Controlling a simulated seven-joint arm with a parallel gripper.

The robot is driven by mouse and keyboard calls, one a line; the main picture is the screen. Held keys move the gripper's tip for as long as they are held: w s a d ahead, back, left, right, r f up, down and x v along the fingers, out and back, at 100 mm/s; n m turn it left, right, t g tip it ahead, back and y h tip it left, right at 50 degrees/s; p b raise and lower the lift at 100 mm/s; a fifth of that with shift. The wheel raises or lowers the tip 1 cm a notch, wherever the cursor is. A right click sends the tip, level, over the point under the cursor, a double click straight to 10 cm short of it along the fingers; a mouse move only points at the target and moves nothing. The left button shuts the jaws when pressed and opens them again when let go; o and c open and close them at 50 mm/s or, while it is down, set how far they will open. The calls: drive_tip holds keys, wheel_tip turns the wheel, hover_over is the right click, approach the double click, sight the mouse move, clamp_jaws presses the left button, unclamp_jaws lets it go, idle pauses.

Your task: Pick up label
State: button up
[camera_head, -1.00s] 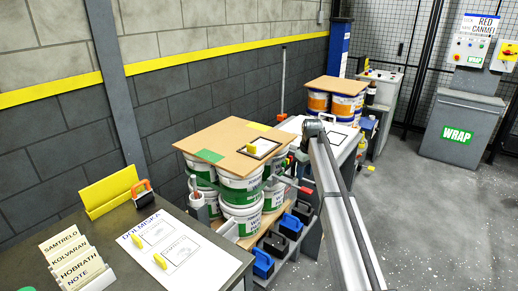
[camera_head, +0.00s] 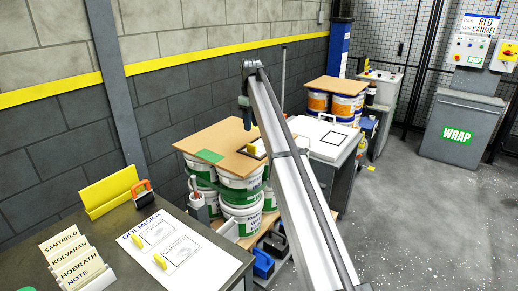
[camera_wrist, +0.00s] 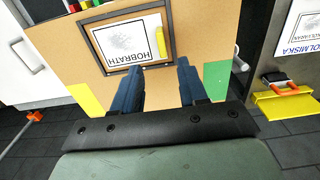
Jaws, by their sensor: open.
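A white label (camera_wrist: 127,42) reading HOBRATH, with a grey sketch, lies inside a dark frame on the brown board (camera_wrist: 205,40) in the wrist view. A yellow tab (camera_wrist: 161,43) stands at its right side. In the head view the board (camera_head: 215,140) covers a stack of white and green pails, and my arm partly hides the label. My gripper (camera_wrist: 158,72) is open and empty. Its two blue fingers point at the label's near edge, apart from the tab. In the head view the gripper (camera_head: 246,118) hangs above the board.
A dark table (camera_head: 100,235) at left carries a DOLMISKA sheet (camera_head: 172,250) with yellow tabs, a card holder (camera_head: 78,268) and a stamp (camera_head: 143,195). The board bears green (camera_wrist: 217,78) and yellow (camera_wrist: 86,98) patches. A second pail stack (camera_head: 335,98) stands behind.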

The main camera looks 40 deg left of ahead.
sight(251, 145)
wheel_tip(251, 145, down, 10)
drive_tip(key=shift+s+f, duration=0.1)
drive_tip(key=shift+f, duration=0.05)
idle(0.5)
drive_tip(key=shift+c, duration=0.2)
clamp_jaws()
